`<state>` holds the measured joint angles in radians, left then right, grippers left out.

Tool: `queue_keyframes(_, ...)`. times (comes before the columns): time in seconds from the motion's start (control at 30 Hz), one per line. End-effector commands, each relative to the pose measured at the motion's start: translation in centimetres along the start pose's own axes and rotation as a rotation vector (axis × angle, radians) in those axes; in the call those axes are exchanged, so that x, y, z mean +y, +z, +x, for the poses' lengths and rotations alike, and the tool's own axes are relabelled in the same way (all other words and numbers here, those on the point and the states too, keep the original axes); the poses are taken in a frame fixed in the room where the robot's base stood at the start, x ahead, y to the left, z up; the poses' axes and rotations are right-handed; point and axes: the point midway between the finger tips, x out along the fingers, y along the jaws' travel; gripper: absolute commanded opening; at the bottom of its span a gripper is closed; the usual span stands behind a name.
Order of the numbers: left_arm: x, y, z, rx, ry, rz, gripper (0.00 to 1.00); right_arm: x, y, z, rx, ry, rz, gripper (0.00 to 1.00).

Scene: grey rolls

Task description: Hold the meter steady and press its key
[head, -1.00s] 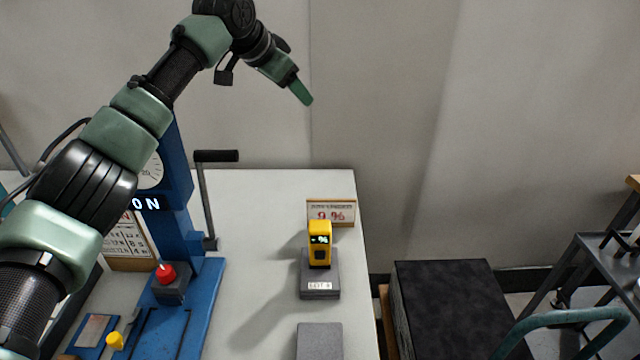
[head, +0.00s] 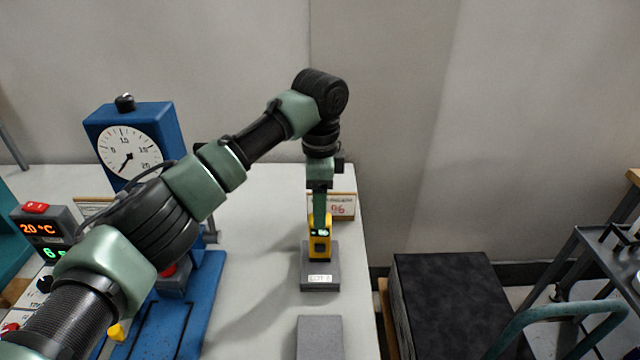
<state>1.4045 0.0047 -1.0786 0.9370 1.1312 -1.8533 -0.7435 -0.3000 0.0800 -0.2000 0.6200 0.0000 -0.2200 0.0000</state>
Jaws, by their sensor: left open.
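The yellow meter (head: 320,246) stands upright on a grey block (head: 320,277) with a white label, near the right side of the white table. Its small dark display is lit green, with a dark key below it. My left gripper (head: 319,222) points straight down at the top of the meter. Its fingers overlap the meter's upper part in this view, and I cannot tell whether they touch it. The jaws are open, though seen edge-on. My right gripper is not in view.
A small sign (head: 343,206) stands just behind the meter, partly hidden by my gripper. A second grey block (head: 320,338) lies in front. A blue press with a dial (head: 130,150) stands left. A black-topped box (head: 450,300) is right of the table.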

Motion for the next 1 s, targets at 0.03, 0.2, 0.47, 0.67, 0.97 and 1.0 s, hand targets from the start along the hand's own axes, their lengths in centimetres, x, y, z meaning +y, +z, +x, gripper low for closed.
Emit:
queue_keyframes(0.03,0.1,0.1,1.1,-0.001,0.002,0.0,0.64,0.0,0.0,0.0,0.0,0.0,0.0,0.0)
queue_keyframes(0.2,0.0,0.0,3.8,0.0,0.001,0.0,0.64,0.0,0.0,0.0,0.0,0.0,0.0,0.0)
queue_keyframes(0.47,0.0,0.0,5.7,0.002,0.0,-0.001,0.64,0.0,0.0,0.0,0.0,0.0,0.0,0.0)
queue_keyframes(0.67,0.0,0.0,5.8,0.002,-0.001,-0.001,0.64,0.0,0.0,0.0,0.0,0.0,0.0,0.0)
queue_keyframes(0.97,0.0,0.0,5.8,0.001,-0.001,-0.002,0.02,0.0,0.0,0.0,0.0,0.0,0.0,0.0)
queue_keyframes(1.0,0.0,0.0,5.8,0.001,-0.001,-0.002,0.0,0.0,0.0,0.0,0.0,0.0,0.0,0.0)
